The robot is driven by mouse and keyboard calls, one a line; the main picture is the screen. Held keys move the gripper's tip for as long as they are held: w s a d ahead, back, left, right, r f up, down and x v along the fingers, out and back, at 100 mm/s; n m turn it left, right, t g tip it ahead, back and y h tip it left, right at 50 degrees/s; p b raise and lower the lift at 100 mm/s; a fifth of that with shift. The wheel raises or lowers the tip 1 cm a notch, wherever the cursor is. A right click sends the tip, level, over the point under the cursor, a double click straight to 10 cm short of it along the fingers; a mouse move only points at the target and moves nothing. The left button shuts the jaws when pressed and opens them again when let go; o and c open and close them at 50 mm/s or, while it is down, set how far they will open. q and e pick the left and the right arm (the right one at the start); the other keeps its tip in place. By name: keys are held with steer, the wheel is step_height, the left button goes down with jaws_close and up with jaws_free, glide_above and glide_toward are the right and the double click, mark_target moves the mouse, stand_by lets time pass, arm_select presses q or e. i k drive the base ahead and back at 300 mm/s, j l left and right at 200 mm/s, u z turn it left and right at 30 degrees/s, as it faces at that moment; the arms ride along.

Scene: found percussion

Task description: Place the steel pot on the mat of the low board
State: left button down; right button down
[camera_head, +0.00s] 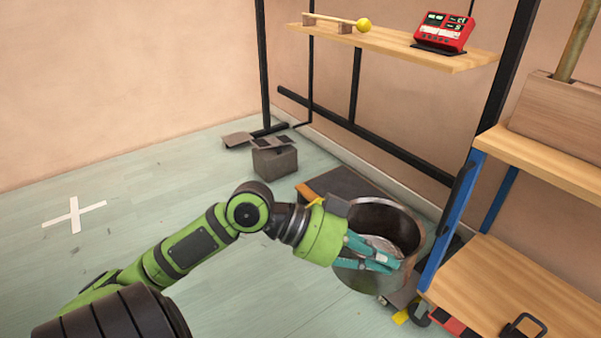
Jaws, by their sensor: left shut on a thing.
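The steel pot (360,280) is a round, open vessel with a dark inside, right of centre in the head view. My left gripper (388,262), green with teal fingers, comes in from the left and is shut on the pot's near wall. The low board (307,195) lies on the floor behind the pot, with a wooden edge showing at its left. Its dark grey mat (345,183) is partly hidden by the pot and gripper. I cannot tell the gap between the pot's bottom and the floor or board. My right gripper is not in view.
A blue-framed wooden cart (510,290) stands close to the right of the pot. A grey block (275,161) sits on the floor behind the low board. A shelf (400,43) holds a yellow-headed mallet (335,21) and a red device (444,33). Floor at left is clear, with a white cross (74,213).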

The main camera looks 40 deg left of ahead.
mark_target(354, 195)
steer(key=u, duration=1.7)
steer(key=i+l+u, duration=0.15)
steer(key=i, duration=0.3)
steer(key=i+l+u, duration=0.2)
steer(key=i, duration=0.25)
steer(key=i+l+u, duration=0.15)
steer(key=i+l, duration=0.2)
steer(key=i+z, duration=0.2)
steer(key=i, duration=0.35)
steer(key=i+j+z, duration=0.25)
steer(key=i, duration=0.3)
steer(key=l+z, duration=0.1)
steer(key=z, duration=1.95)
